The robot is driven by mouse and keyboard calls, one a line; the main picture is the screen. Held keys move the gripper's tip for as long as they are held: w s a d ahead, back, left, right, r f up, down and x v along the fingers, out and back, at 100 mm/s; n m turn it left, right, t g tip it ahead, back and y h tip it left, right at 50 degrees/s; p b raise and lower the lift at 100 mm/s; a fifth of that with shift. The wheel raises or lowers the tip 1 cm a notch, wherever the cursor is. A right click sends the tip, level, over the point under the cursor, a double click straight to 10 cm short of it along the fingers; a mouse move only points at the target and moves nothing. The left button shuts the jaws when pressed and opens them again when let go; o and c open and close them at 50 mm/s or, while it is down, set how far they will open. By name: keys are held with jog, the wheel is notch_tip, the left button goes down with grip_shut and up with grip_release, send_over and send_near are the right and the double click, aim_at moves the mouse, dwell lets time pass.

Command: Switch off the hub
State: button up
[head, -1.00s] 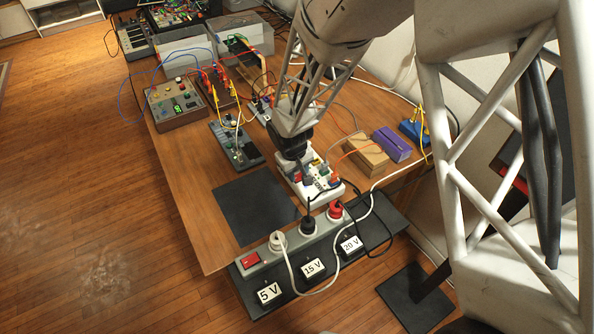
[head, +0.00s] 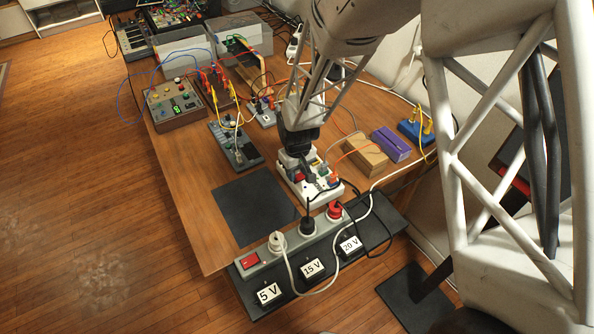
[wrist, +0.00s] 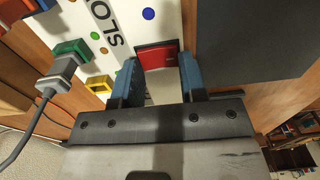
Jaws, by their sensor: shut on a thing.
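The hub (head: 325,187) is a white strip with plugs in it, lying near the front end of the wooden table. In the wrist view the hub (wrist: 104,38) shows large dark letters, coloured dots and a red switch (wrist: 157,57) near its edge. My gripper (head: 293,152) is over the far end of the hub. In the wrist view my gripper (wrist: 159,72) has its blue fingers on either side of a pale piece (wrist: 163,90), with the red switch just past it. I cannot tell whether the pale piece belongs to the hub or whether the switch is touched.
A grey power strip (head: 324,229) with a red switch and several plugs lies in front, above voltage labels. A black mat (head: 253,208) is bare. A wooden block (head: 364,158) and a purple block (head: 391,145) stand right. A grey plug (wrist: 62,72) and cables crowd the hub.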

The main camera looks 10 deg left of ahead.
aim_at(298, 175)
jog(key=o, duration=0.9)
jog(key=shift+r, duration=0.2)
jog(key=shift+r, duration=3.75)
